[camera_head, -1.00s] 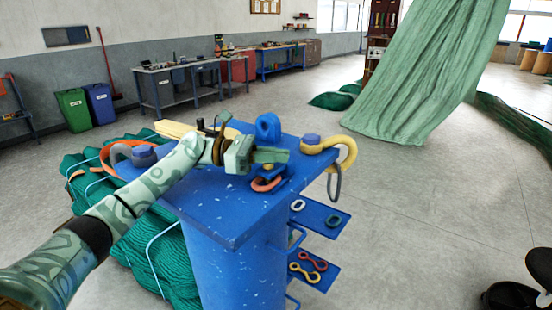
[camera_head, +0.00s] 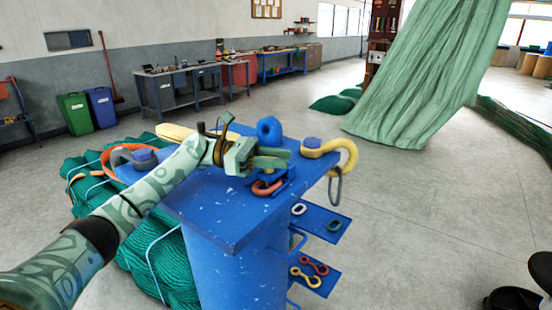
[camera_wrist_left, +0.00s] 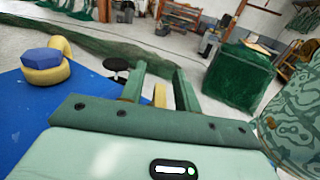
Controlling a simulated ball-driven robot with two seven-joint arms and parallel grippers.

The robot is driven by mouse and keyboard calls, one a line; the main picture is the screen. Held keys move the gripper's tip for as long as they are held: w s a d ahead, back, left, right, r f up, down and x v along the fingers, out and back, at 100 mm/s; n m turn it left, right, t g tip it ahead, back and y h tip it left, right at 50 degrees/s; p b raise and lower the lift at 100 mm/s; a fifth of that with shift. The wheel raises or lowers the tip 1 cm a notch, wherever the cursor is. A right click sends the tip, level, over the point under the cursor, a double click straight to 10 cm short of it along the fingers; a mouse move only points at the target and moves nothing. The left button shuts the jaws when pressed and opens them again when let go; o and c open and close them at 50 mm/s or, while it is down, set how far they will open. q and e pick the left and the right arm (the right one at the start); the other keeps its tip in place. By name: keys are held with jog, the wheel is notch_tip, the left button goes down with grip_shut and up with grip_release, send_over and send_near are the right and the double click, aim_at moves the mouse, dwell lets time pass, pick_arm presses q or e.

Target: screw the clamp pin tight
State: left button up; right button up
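My left gripper (camera_head: 278,157) is over the blue table (camera_head: 215,225), at the blue clamp with an upright blue ring (camera_head: 269,129). An orange-red ring (camera_head: 266,188) lies low in front of the clamp. The fingers hide part of the clamp, and I cannot pick out the clamp pin for sure. In the left wrist view the fingers of the left gripper (camera_wrist_left: 159,82) stand apart. A yellow piece (camera_wrist_left: 160,95) shows between them, and I cannot tell whether they touch it. My right gripper is not in view.
A yellow hook with a blue bolt (camera_head: 340,150) is at the table's right corner, with a grey link hanging from it. A grey hook and an orange strap (camera_head: 108,158) are at the left. Side shelves (camera_head: 318,218) hold links.

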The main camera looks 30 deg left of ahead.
pick_arm(q)
jog(key=shift+a, duration=0.1)
jog(key=v, duration=1.2)
jog(key=shift+b, duration=0.4)
